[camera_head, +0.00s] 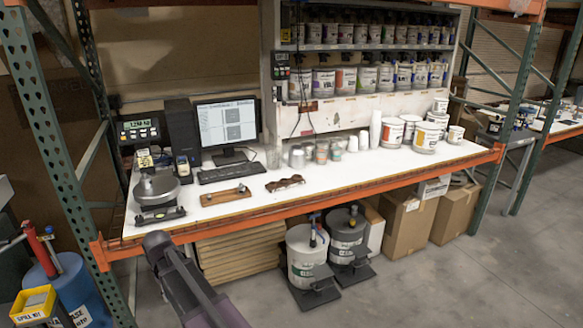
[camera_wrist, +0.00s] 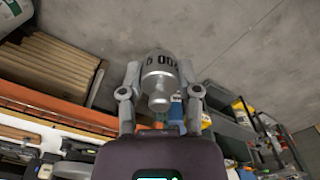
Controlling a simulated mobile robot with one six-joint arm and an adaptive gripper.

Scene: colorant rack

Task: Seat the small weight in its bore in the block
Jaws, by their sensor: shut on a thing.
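A silver metal weight (camera_wrist: 159,84) with a round knob and dark printed marks is gripped between the two fingers of my gripper (camera_wrist: 160,72) in the wrist view. The fingers press on its sides, and the floor shows behind it. My arm shows below the bench's front edge, but fingers and weight cannot be made out there.
A balance (camera_head: 156,188) stands left of the block, and brown glasses (camera_head: 285,183) lie to its right. A keyboard (camera_head: 224,172) and monitor (camera_head: 228,123) are behind. An orange beam (camera_head: 300,198) runs along the bench front. A green rack post (camera_head: 55,120) rises at left.

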